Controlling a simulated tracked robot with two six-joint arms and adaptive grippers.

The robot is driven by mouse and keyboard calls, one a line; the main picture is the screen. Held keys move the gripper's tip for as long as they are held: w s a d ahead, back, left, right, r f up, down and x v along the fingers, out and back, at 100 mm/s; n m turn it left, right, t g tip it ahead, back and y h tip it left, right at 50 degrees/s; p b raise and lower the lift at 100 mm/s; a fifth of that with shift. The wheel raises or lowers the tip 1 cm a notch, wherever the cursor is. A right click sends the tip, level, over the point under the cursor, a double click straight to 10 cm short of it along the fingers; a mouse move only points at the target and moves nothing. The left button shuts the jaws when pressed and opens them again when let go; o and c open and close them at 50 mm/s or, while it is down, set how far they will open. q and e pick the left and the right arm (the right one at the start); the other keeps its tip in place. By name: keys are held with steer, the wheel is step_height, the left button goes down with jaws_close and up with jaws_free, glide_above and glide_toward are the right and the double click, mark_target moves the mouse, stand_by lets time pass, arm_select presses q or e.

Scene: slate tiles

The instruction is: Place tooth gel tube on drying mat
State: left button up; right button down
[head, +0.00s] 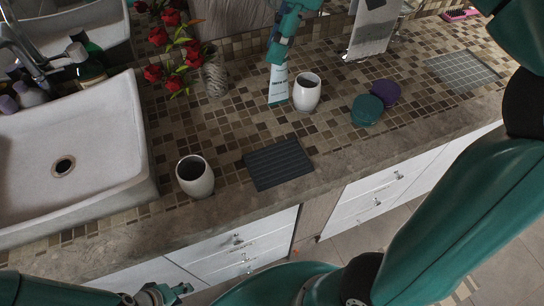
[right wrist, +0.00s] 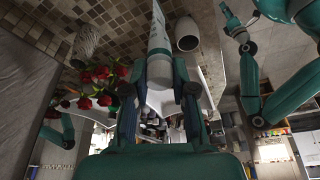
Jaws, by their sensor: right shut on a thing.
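The tooth gel tube (head: 278,86) is white with a teal band and dark print, and hangs upright beside a white cup. My right gripper (head: 279,58) is shut on its upper end. In the right wrist view the tube (right wrist: 159,42) sits between the two fingers (right wrist: 159,88). I cannot tell whether its lower end touches the counter. The dark ribbed drying mat (head: 285,163) lies bare near the counter's front edge, nearer the front than the tube. My left gripper (head: 167,293) is low at the bottom edge, off the counter and away from everything; its finger opening is unclear.
White cups stand beside the tube (head: 307,92) and left of the mat (head: 195,177). A teal round case (head: 367,109) and a purple one (head: 385,93) lie right. A vase of red roses (head: 215,78) stands behind left, by the sink (head: 95,145). A grey grid (head: 465,70) lies far right.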

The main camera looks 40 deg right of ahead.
step_height(320, 180, down, 20)
steer(key=b, duration=0.2)
steer(key=shift+b, duration=0.3)
steer(key=shift+f, duration=0.2)
steer(key=c, duration=0.9)
jaws_free()
steer(key=shift+r, duration=0.1)
steer(key=shift+c, duration=0.2)
steer(key=shift+r, duration=0.15)
